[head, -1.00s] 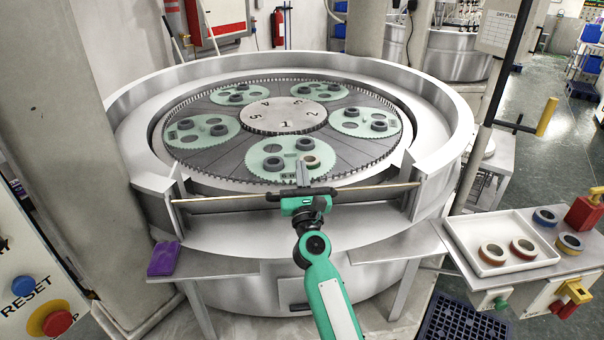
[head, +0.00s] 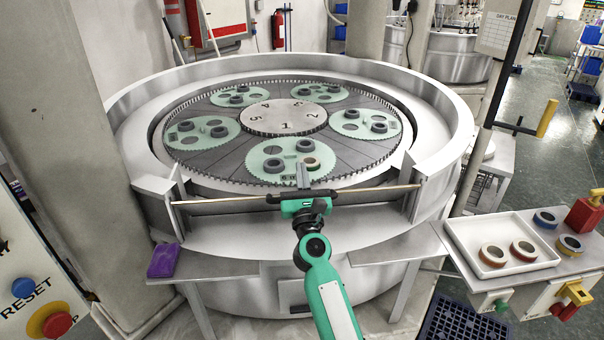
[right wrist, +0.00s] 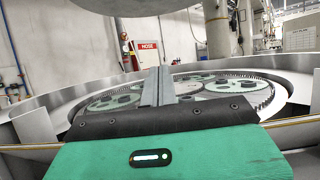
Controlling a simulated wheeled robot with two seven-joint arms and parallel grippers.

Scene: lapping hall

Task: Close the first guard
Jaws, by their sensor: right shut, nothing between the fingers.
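The first guard (head: 228,206) is a grey panel with a thin tan top edge, across the front opening of the round lapping machine (head: 440,140). Its ends lie near the two posts beside the opening. My right gripper (head: 303,172) is shut and empty at the middle of the guard, its fingers pointing inward over the toothed plate. Its dark body covers the middle of the tan edge; I cannot tell whether it touches. In the right wrist view the closed fingers (right wrist: 158,88) point at the plate, and the tan edge (right wrist: 30,147) runs out on both sides. My left gripper is not in view.
Several green carriers (head: 197,134) with dark rings lie on the plate around a numbered hub (head: 287,116). A purple block (head: 163,260) sits on the left ledge. A white tray (head: 490,268) with rings stands at right. A control panel (head: 35,290) stands at left.

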